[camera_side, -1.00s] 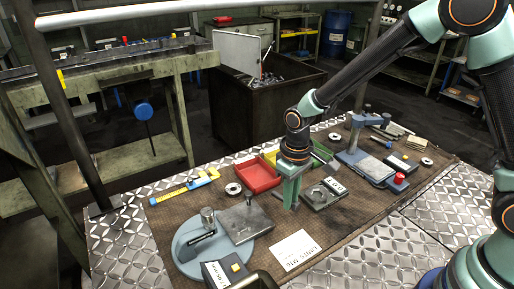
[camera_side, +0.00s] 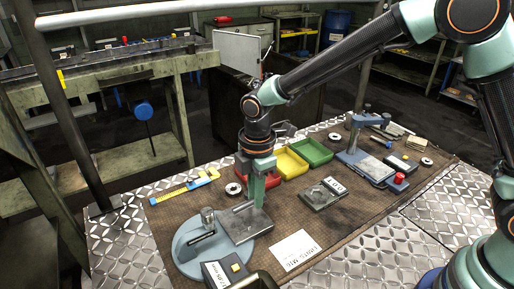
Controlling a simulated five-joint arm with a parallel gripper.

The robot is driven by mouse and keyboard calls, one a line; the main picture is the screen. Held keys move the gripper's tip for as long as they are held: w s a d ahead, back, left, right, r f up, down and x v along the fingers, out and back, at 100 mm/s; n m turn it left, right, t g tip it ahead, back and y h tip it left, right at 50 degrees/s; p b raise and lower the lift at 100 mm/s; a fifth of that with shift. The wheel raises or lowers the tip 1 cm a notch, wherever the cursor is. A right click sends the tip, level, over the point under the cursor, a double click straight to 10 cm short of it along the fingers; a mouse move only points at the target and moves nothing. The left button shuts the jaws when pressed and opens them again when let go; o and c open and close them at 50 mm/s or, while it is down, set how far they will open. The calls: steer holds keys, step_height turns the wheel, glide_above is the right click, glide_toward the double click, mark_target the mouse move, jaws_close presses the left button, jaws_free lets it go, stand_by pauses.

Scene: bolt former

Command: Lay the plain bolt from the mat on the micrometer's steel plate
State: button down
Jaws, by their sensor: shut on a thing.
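My gripper (camera_side: 258,200) points down at the far edge of a dark square steel plate (camera_side: 247,226), beside a round blue base (camera_side: 187,256). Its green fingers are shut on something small. A short pale rod (camera_side: 243,207), which looks like the plain bolt, lies slantwise just left of the fingertips, over the plate. I cannot tell whether it touches the plate, and the fingers hide part of the grip. A small metal post (camera_side: 207,217) and a black bar (camera_side: 201,238) are on the round base.
A red tray (camera_side: 272,184) is partly behind my gripper, with yellow (camera_side: 291,165) and green (camera_side: 314,152) trays beside it. A white card (camera_side: 294,250) lies in front.

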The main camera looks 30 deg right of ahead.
glide_above(255, 222)
steer(key=shift+d+f, duration=0.15)
steer(key=shift+f, duration=1.95)
steer(key=shift+f, duration=0.65)
steer(key=c, duration=0.8)
jaws_free()
steer(key=shift+o, duration=0.2)
